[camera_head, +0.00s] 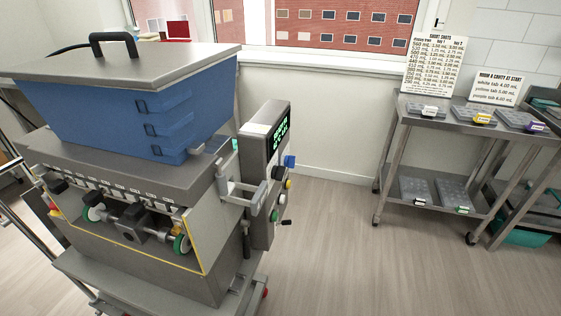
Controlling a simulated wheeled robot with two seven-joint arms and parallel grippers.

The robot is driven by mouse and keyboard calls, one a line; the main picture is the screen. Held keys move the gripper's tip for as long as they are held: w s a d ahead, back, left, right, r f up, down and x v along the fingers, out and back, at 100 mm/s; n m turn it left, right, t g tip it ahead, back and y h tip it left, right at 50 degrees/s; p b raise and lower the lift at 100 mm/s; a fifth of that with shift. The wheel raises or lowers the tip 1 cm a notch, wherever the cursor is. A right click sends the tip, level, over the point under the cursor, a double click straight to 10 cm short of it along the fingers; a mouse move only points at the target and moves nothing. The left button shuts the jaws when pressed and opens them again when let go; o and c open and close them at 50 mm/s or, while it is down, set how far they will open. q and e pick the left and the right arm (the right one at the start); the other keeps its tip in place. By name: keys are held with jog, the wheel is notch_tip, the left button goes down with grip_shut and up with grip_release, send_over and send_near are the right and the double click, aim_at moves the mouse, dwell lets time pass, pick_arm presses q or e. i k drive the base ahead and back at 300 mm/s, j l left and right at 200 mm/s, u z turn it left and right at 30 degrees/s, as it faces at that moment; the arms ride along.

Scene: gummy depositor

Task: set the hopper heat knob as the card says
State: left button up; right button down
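The gummy depositor stands at the left with a blue hopper (120,100) under a grey lid (130,62). On its right is a grey control box (257,150) with a lit green display (278,134), too small to read. On the box's side are a blue knob (290,161), a black knob (278,173) and a yellow knob (288,184). I cannot tell which is the heat knob or how any is set. Neither of my grippers is in view.
A steel cart (402,113) at the right holds several grey moulds with coloured tabs, on both shelves. A teal bin (522,235) is at the far right. Open floor (340,250) lies between the depositor and the cart. A window is behind.

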aim_at(278, 173)
jog(key=i+l+u, duration=0.2)
jog(key=i+l, duration=0.15)
jog(key=l, duration=0.3)
jog(key=i+l+u, duration=0.2)
jog(key=i+l, duration=0.15)
jog(key=l, duration=0.3)
jog(key=i+l+u, duration=0.1)
jog(key=l, duration=0.25)
